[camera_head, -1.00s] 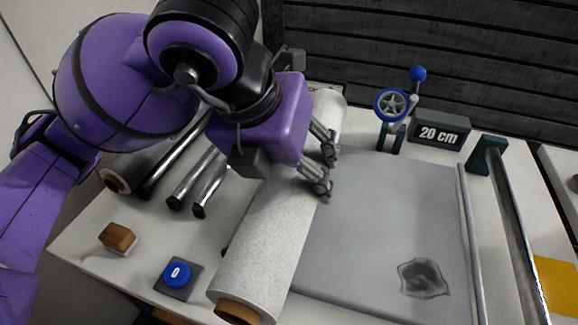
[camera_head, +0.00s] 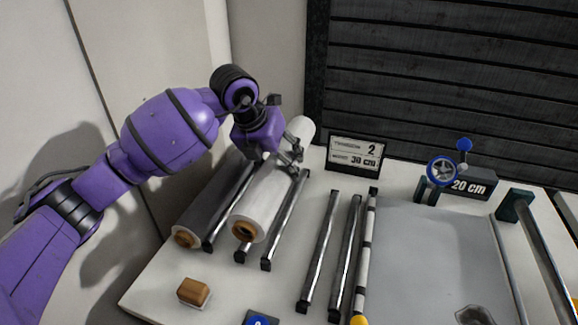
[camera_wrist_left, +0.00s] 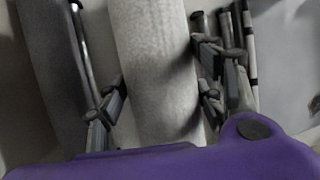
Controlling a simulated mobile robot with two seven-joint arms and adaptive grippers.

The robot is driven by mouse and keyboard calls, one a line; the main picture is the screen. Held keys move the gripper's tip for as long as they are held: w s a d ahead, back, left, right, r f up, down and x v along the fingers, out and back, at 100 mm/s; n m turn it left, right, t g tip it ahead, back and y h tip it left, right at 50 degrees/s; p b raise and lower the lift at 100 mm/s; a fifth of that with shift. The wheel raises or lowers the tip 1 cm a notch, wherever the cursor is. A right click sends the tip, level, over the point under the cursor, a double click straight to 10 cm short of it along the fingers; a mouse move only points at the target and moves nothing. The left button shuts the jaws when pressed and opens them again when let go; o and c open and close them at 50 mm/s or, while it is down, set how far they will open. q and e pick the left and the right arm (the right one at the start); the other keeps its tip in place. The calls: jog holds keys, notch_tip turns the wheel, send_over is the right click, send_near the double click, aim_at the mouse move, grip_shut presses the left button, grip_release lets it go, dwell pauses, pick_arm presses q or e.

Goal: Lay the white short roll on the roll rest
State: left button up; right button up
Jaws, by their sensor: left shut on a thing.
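The white roll (camera_head: 265,190), with a brown core at its near end, is held in my left gripper (camera_head: 290,158). In the left wrist view the fingers stand on both sides of the white roll (camera_wrist_left: 155,70). The roll lies lengthwise over a pair of metal rails (camera_head: 285,220) with black ends, beside the dark grey roll. I cannot tell whether it touches these rails. Another pair of rails (camera_head: 332,255) to the right is bare. My right gripper is not in view.
The dark grey roll (camera_head: 205,205) lies close on the left. A striped bar (camera_head: 368,250) and grey mat (camera_head: 430,265) are to the right. A sign (camera_head: 354,153) stands behind. A brown block (camera_head: 194,292) and blue button (camera_head: 260,321) are in front.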

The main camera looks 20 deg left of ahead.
pick_arm(q)
jog(key=shift+w+a, duration=0.25)
jog(key=shift+a, duration=0.25)
jog(key=shift+a+f, duration=0.15)
jog(key=shift+a, duration=0.05)
jog(key=shift+f, duration=0.2)
jog(key=shift+d+f+b, duration=0.1)
jog(key=shift+f+b, duration=0.2)
jog(key=shift+f, duration=0.2)
jog(key=shift+f+b, duration=2.05)
jog(key=shift+f, duration=1.95)
